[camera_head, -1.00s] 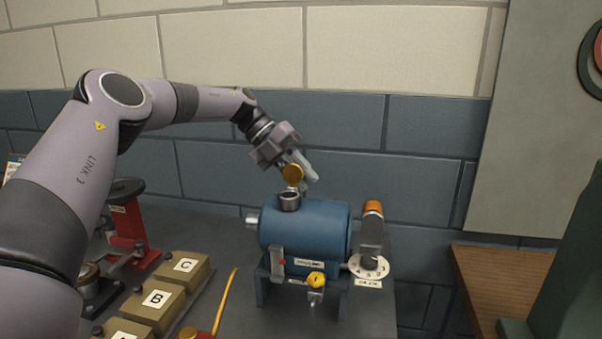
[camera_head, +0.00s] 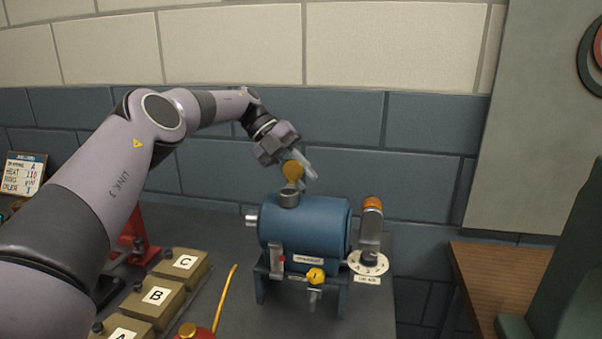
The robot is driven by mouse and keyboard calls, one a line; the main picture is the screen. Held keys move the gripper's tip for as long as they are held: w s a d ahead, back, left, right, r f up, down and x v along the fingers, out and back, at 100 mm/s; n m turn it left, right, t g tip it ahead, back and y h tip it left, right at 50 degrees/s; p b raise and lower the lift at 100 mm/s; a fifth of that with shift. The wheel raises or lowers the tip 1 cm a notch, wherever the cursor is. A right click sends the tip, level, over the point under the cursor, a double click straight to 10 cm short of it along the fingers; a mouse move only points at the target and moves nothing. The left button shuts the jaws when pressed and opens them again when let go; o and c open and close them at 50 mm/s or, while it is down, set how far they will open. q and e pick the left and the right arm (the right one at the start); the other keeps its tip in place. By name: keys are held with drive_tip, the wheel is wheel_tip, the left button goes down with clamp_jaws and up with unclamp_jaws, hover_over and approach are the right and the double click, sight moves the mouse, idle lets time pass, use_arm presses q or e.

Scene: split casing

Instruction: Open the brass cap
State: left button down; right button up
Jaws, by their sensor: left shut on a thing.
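The brass cap (camera_head: 292,170) stands tilted up above the short grey neck (camera_head: 288,199) on top of the blue cylindrical casing (camera_head: 318,228). My left gripper (camera_head: 298,168) reaches down from the upper left and is shut on the cap, its pale fingers showing behind and to the right of it. The cap's lower edge is close above the neck's rim. I cannot tell whether a hinge still joins them. My right gripper is not in view.
A lever with an orange top (camera_head: 371,203) and a numbered dial (camera_head: 367,262) stand right of the casing. A yellow knob (camera_head: 316,276) is on its front. Boxes marked A, B (camera_head: 155,298) and C (camera_head: 182,266), and a red oilcan with a yellow spout (camera_head: 225,298), lie left.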

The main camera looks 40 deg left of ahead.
use_arm(q)
drive_tip(key=c, duration=1)
unclamp_jaws()
drive_tip(key=shift+r, duration=0.1)
